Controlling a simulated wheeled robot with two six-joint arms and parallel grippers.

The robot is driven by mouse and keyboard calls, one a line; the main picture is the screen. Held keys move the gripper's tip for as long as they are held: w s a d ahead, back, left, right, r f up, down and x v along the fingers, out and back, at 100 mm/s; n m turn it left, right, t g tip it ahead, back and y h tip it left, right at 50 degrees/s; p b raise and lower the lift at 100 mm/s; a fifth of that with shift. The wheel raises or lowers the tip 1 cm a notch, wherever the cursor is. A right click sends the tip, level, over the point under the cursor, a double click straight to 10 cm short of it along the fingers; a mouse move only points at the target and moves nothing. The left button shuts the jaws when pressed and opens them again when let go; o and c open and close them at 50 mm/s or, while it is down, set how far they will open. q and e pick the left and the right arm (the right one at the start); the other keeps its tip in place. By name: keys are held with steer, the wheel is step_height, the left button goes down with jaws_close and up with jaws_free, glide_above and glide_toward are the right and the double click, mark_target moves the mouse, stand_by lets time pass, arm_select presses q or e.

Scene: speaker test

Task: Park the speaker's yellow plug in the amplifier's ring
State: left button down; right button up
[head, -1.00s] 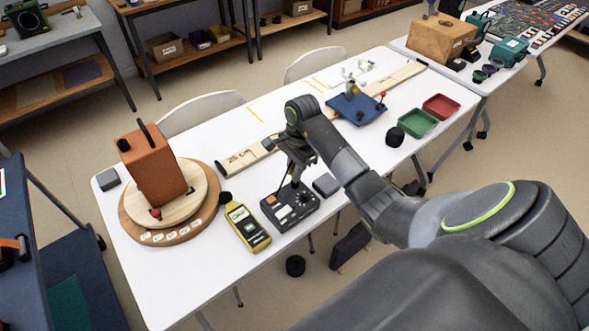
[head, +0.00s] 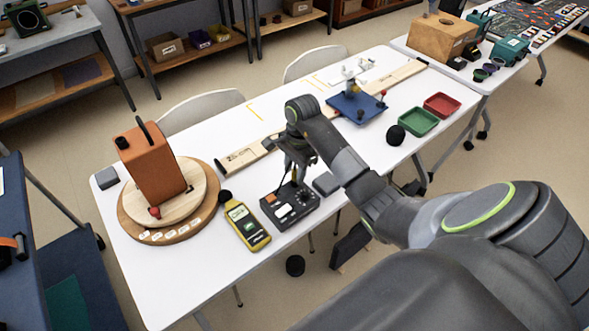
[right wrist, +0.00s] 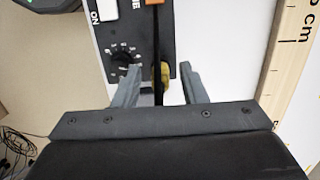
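The amplifier (head: 278,216) is a black box with knobs and an orange button on the white table. Its panel (right wrist: 112,38), with a white ON switch and a dial, shows in the right wrist view. My right gripper (head: 293,183) points down just above the amplifier. In the right wrist view the gripper (right wrist: 158,84) has its fingers apart. A small yellow piece (right wrist: 164,76), probably the plug, shows between them beside a dark upright strip. I cannot tell whether the fingers touch it. The ring is not clear to see. My left gripper is not in view.
A yellow meter (head: 246,227) lies left of the amplifier. An orange-brown box (head: 152,170) stands on a round wooden board (head: 130,222). A wooden ruler (head: 243,157) lies behind, also in the right wrist view (right wrist: 288,60). A blue stand (head: 357,107) is farther right.

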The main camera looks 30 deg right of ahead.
mark_target(296, 168)
steer(key=shift+r, duration=0.1)
steer(key=shift+r, duration=0.35)
steer(key=r, duration=0.2)
steer(key=r+p, duration=0.1)
steer(key=r, duration=0.2)
steer(key=shift+w+d+r, duration=0.1)
steer(key=shift+d+r, duration=0.25)
steer(key=r+p, duration=0.3)
steer(key=d+r+p, duration=0.1)
steer(key=r+p, duration=0.6)
steer(key=shift+d+r, duration=0.2)
steer(key=shift+r, duration=0.1)
